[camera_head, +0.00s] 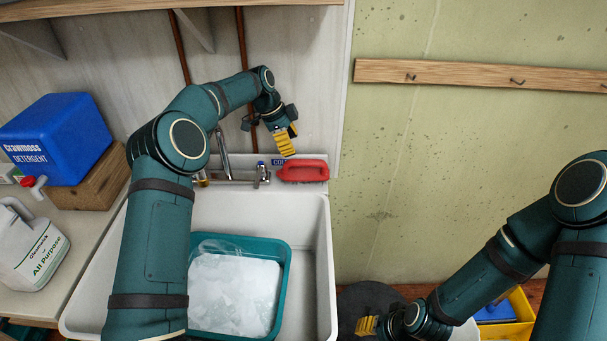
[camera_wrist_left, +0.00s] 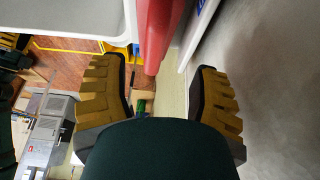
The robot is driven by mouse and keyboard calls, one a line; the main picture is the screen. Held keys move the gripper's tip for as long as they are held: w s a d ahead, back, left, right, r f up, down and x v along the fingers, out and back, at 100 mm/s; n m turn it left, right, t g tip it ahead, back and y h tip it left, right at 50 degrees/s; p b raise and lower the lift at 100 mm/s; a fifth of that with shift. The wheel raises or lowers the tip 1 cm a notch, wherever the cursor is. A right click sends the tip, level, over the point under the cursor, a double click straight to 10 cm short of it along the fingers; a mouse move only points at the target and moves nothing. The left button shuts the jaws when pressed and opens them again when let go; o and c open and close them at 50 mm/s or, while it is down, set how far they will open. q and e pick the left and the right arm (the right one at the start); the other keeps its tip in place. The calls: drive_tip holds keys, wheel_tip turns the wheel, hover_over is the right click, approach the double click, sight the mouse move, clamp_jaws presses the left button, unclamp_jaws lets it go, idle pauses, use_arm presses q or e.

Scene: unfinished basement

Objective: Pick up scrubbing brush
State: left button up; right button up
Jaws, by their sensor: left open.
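The red scrubbing brush (camera_head: 303,170) lies on the back ledge of the white sink, right of the taps. My left gripper (camera_head: 285,141) is just above and a little left of it in the head view. In the left wrist view the brush (camera_wrist_left: 156,35) shows as a red shape ahead, between the lines of the two yellow fingers. The left gripper (camera_wrist_left: 163,78) is open and empty there. My right gripper (camera_head: 368,326) is low, right of the sink; its finger gap is not clear.
The sink (camera_head: 321,265) holds a teal basin (camera_head: 285,285) with a pale, foamy filling. A faucet (camera_head: 223,150) stands left of the brush. A wall closes the back.

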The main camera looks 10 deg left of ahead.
sight(302, 161)
use_arm(q)
drive_tip(key=x, duration=0.2)
drive_tip(key=shift+d+f, duration=0.15)
drive_tip(key=shift+f, duration=0.25)
drive_tip(key=shift+d+r+b+x, duration=0.1)
drive_tip(key=shift+d+b+x, duration=0.1)
drive_tip(key=shift+x, duration=0.7)
drive_tip(key=shift+d+r+b+x, duration=0.15)
drive_tip(key=shift+b+x, duration=0.1)
drive_tip(key=shift+x, duration=0.6)
drive_tip(key=shift+d+f+b+x, duration=0.1)
drive_tip(key=shift+d+b+x, duration=0.1)
drive_tip(key=shift+x, duration=0.7)
drive_tip(key=shift+s+r, duration=0.15)
drive_tip(key=shift+s, duration=0.1)
clamp_jaws()
